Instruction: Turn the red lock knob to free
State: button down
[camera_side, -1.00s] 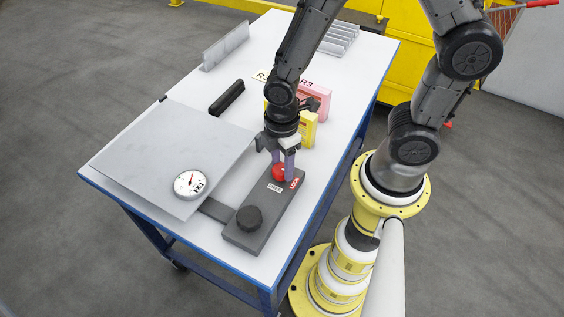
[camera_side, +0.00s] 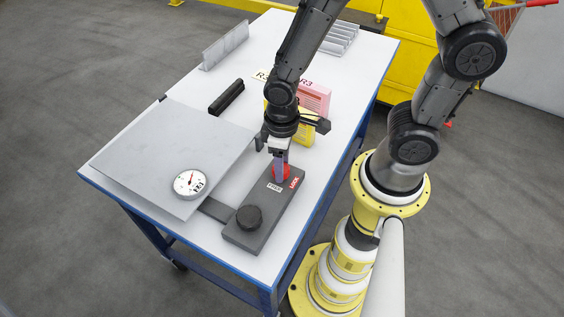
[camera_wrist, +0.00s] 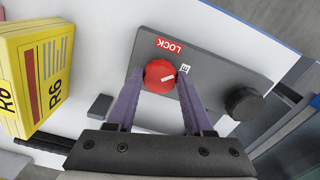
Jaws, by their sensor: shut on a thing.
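The red lock knob (camera_wrist: 158,73) sits on a dark grey block (camera_wrist: 208,75), between a red LOCK label (camera_wrist: 169,45) and a white FREE label (camera_wrist: 185,68). My gripper (camera_wrist: 160,78) is shut on the knob, with one purple finger on each side. The knob's white mark points right, roughly toward the FREE label, which a finger partly covers. In the side view, my gripper (camera_side: 280,178) is upright over the knob (camera_side: 285,171), and the fingers hide part of it. The FREE label (camera_side: 274,187) and LOCK label (camera_side: 294,183) both show there.
A black knob (camera_side: 249,217) stands at the block's near end. A round dial (camera_side: 189,183) lies on a grey plate (camera_side: 150,145) to the left. Yellow (camera_side: 307,128) and pink (camera_side: 318,98) boxes stand behind my gripper. A black bar (camera_side: 227,97) lies farther back.

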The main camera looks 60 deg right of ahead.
jog(key=m, duration=0.4)
jog(key=shift+m, duration=0.3)
jog(key=shift+a+m, duration=0.1)
jog(key=shift+m, duration=1.7)
jog(key=shift+c, duration=1.4)
grip_release()
notch_tip(320, 180, up, 14)
